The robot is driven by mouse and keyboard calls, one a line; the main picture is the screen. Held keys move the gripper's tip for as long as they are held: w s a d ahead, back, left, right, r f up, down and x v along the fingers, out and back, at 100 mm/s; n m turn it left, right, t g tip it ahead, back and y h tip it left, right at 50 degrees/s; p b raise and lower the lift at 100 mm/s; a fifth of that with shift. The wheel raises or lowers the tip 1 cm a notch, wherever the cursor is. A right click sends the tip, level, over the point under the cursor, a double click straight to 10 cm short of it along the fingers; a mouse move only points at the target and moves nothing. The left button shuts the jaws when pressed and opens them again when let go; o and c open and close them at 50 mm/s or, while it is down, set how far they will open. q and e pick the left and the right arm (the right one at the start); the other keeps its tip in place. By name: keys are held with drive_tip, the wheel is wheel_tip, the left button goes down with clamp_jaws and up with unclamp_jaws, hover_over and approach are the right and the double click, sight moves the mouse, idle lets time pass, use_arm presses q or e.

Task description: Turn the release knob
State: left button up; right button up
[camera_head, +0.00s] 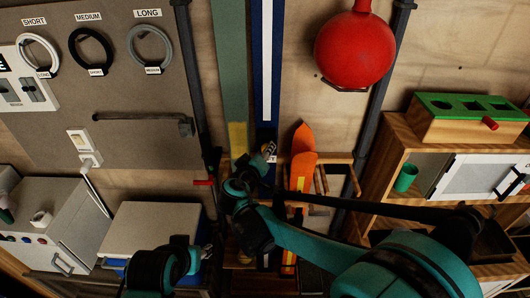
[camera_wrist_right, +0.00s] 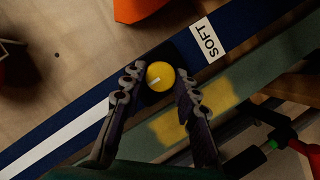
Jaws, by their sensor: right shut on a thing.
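The release knob (camera_wrist_right: 160,76) is a small round yellow knob with a short white mark, seen in the right wrist view. It sits on the dark blue strip (camera_wrist_right: 70,133), beside a white label reading SOFT (camera_wrist_right: 205,38). My right gripper (camera_wrist_right: 160,80) has a finger on each side of the knob and is shut on it. In the head view my right gripper (camera_head: 267,153) is at the lower part of the blue strip, and it largely hides the knob. A teal and black part of my left arm shows at the lower left, with no left fingers visible.
A green strip (camera_head: 231,60) runs beside the blue one. An orange object (camera_head: 301,155) stands close right of my right gripper. A red ball-shaped object (camera_head: 355,48) hangs above right. A wooden shelf (camera_head: 390,160) stands right, and a grey box (camera_head: 150,228) lower left.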

drive_tip(key=o, duration=1.2)
drive_tip(key=shift+c, duration=0.2)
drive_tip(key=v, duration=1.2)
drive_tip(key=shift+r, duration=0.1)
